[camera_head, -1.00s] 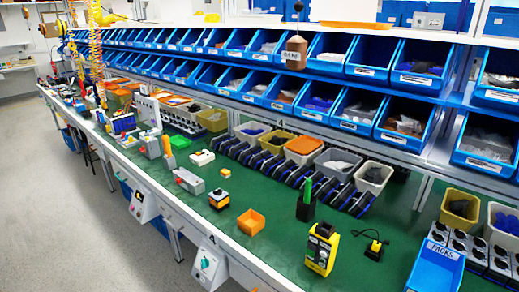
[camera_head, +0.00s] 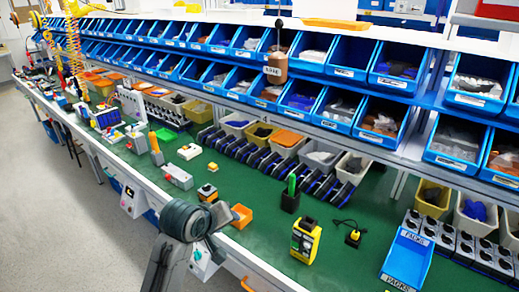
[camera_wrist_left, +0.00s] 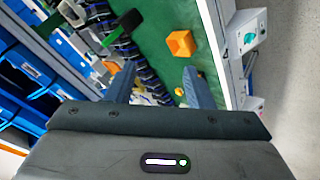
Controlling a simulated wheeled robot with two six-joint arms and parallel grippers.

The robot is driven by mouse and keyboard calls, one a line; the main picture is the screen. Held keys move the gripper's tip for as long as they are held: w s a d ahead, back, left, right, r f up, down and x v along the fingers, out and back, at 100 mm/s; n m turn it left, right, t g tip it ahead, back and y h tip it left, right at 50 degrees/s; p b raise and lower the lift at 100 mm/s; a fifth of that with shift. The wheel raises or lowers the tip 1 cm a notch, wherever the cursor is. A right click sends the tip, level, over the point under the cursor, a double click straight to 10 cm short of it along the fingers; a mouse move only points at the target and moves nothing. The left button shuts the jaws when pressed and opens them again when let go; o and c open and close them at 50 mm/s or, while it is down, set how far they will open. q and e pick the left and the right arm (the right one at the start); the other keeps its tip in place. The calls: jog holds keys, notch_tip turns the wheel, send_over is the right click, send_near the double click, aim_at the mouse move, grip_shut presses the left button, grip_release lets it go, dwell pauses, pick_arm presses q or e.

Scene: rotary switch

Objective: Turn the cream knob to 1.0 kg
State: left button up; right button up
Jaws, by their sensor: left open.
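I cannot make out a cream knob or a 1.0 kg mark in either view. A white control box (camera_wrist_left: 249,40) on the bench's front edge carries a teal knob; in the head view this box (camera_head: 203,263) is partly hidden by my left arm. Another pale box with a dark dial (camera_head: 129,200) hangs further left on the bench front. My left gripper (camera_wrist_left: 159,78) is open and empty, its two fingers spread over the green bench in the wrist view. In the head view only my left arm shows, rising at the bottom. My right gripper is not seen.
Blue bins (camera_head: 362,119) line the shelves behind. A blue tray (camera_head: 407,258) lies at right.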

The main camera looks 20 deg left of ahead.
pick_arm(q)
jog(key=w+d+r+n+t+h, duration=0.15)
jog(key=w+r+n, duration=0.35)
jog(key=r, duration=1.1)
jog(key=w+a+r+n+t+h, duration=0.1)
jog(key=w+r+n+t, duration=0.4)
jog(key=r, duration=1.2)
jog(key=s+d+r+n+t+h, duration=0.15)
jog(key=s+r, duration=0.25)
jog(key=r, duration=1.3)
jog(key=s+a+r+n+h, duration=0.15)
jog(key=s+r, duration=0.25)
jog(key=r, duration=1.2)
jog(key=d+p+x, duration=0.1)
jog(key=p+x, duration=0.5)
jog(key=x, duration=0.5)
jog(key=shift+n+h+p, duration=0.3)
jog(key=shift+n+h, duration=0.05)
jog(key=shift+n, duration=0.05)
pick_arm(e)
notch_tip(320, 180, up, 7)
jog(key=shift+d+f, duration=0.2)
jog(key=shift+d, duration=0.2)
pick_arm(q)
jog(key=shift+s+d+r, duration=0.1)
jog(key=c, duration=1)
